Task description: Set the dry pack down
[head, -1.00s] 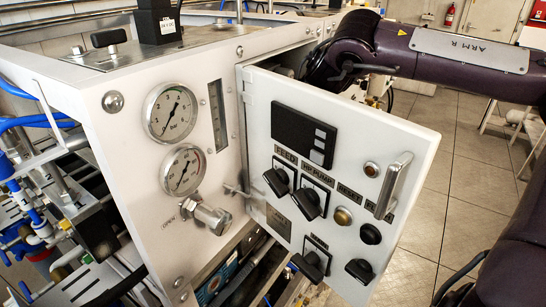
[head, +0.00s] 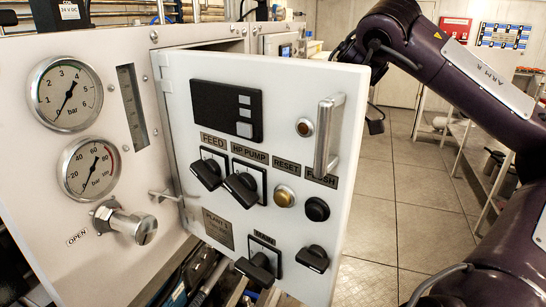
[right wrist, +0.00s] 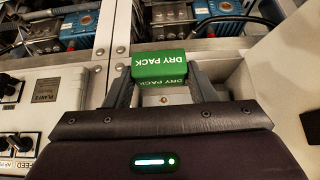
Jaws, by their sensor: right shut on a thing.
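The dry pack (right wrist: 158,65) is a small green block with white "DRY PACK" lettering, upside down in the right wrist view. My right gripper (right wrist: 160,78) is shut on it, with one dark finger at each side. The pack is over or in a narrow white-walled recess (right wrist: 235,92); I cannot tell whether it touches the bottom. My left gripper is not in view.
The door carries black knobs, a display (head: 226,110) and a metal handle (head: 328,135). Two pressure gauges (head: 66,93) sit on the white cabinet at left. In the wrist view, blue-topped units (right wrist: 188,28) and a black cable lie beyond the pack. Tiled floor is clear at right.

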